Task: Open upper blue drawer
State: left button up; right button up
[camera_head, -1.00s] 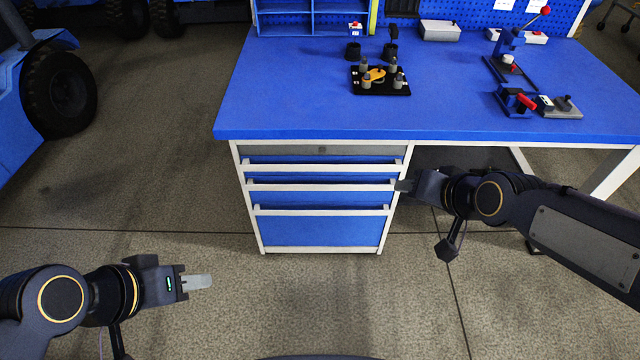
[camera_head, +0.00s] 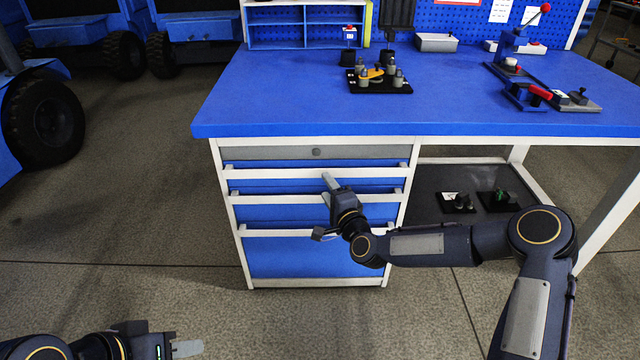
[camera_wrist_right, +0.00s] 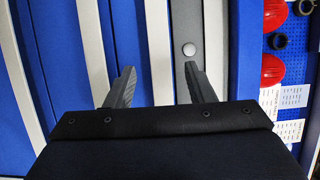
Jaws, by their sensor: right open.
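The upper blue drawer (camera_head: 270,164) is closed, just below a grey drawer (camera_head: 260,153) with a round lock. Its white bar handle (camera_head: 270,173) runs across the cabinet; it also shows in the wrist view (camera_wrist_right: 159,50). My right gripper (camera_head: 327,181) is in front of the cabinet, near the upper handles. In the wrist view its two fingers (camera_wrist_right: 158,80) are apart, with the upper handle bar lying between their directions; I see no contact. My left gripper (camera_head: 188,348) is low at the left, far from the drawers; its jaw opening is unclear.
Lower blue drawers (camera_head: 310,258) with white handles are closed too. The blue tabletop (camera_head: 300,110) overhangs the cabinet and carries a black fixture (camera_head: 380,86) and a red-handled clamp (camera_head: 530,95). Black fixtures (camera_head: 457,203) sit on a shelf below. Floor in front is clear.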

aim_at(317, 174)
jog(key=shift+b+x, duration=0.35)
jog(key=shift+x, duration=2.4)
grip_shut()
